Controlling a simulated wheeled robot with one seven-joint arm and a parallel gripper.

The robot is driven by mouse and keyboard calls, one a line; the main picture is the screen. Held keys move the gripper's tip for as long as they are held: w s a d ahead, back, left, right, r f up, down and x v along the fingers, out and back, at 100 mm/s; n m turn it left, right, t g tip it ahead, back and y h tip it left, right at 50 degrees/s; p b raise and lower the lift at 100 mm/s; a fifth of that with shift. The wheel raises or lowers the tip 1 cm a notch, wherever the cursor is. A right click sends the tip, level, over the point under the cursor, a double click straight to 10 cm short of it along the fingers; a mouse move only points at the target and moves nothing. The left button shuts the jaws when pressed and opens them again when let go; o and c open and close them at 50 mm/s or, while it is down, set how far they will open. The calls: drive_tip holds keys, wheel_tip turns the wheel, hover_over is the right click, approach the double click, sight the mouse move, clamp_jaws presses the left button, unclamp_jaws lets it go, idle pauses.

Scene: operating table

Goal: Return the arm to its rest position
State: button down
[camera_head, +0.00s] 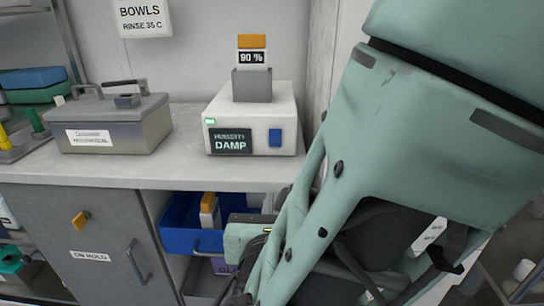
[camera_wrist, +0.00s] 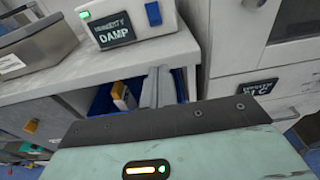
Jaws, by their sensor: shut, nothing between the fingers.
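My green arm fills the right side of the head view, reaching down in front of the counter. My gripper (camera_wrist: 157,80) shows in the wrist view as two grey fingers close together, shut and empty. It is in front of the counter edge, near the blue bin (camera_wrist: 101,102) under the counter. In the head view the blue bin (camera_head: 176,239) shows to the left of my wrist, with an orange-and-white item (camera_head: 208,210) in it. My fingertips are not clear in the head view.
On the counter (camera_head: 190,175) stand a white humidity box (camera_head: 280,103) reading DAMP and a grey metal case (camera_head: 112,131). A grey cabinet door (camera_head: 75,245) marked ON HOLD is at lower left. White drawers (camera_wrist: 237,85) stand right of my gripper in the wrist view.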

drive_tip(key=s+d+f+m+g+h, duration=0.1)
drive_tip(key=d+f+m+g+h, duration=0.2)
drive_tip(key=d+m+g+h, duration=0.55)
drive_tip(key=s+d+f+m+g+y, duration=0.35)
drive_tip(key=s+d+m+g, duration=0.25)
drive_tip(key=s+d+m, duration=0.45)
drive_tip(key=s+a+r+m+g+y, duration=0.2)
drive_tip(key=a+m+y, duration=0.35)
drive_tip(key=m, duration=0.35)
wheel_tip(320, 180, up, 15)
drive_tip(key=p, duration=1.4)
drive_tip(key=shift+s+d+f+y+p, duration=0.2)
drive_tip(key=shift+y+p, duration=0.15)
